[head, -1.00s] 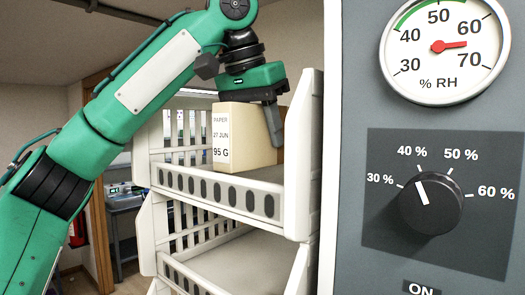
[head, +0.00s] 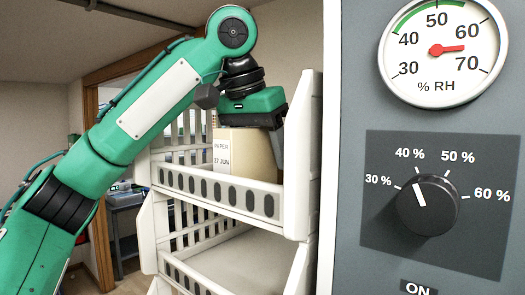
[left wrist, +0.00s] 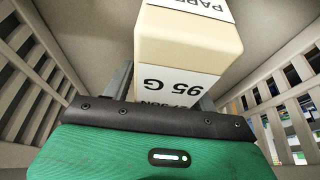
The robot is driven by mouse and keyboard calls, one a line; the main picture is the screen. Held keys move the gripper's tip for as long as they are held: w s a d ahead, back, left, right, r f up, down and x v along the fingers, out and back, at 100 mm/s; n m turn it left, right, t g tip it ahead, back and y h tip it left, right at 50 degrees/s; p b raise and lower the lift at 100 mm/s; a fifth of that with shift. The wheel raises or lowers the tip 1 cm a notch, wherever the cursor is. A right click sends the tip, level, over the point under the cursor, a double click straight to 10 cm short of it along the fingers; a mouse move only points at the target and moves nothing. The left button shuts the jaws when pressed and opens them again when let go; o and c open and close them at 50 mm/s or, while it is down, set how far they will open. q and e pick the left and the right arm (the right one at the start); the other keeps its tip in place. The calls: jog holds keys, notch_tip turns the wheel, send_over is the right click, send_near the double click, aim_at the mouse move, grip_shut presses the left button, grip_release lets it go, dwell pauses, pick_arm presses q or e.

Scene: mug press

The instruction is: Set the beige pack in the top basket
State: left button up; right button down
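The beige pack (head: 240,152), with a printed white label, is inside the top basket (head: 225,195), behind its slotted front wall. Its lower part is hidden by that wall, so I cannot tell whether it touches the basket floor. My left gripper (head: 252,122) points down and sits right over the pack's top. In the left wrist view the pack (left wrist: 185,50) fills the space in front of the left gripper (left wrist: 165,95), with "95 G" upside down, and grey finger parts show beside it. The gripper appears shut on the pack. My right gripper is not in view.
A second white basket (head: 235,265) lies below the top one, with its visible floor bare. A grey panel with a humidity dial (head: 437,50) and a black knob (head: 427,205) stands close on the right. Slatted side walls (left wrist: 40,65) flank the left gripper.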

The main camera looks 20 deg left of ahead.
pick_arm(q)
jog(key=b+v, duration=0.1)
jog(key=v, duration=1.1)
jog(key=shift+r, duration=0.15)
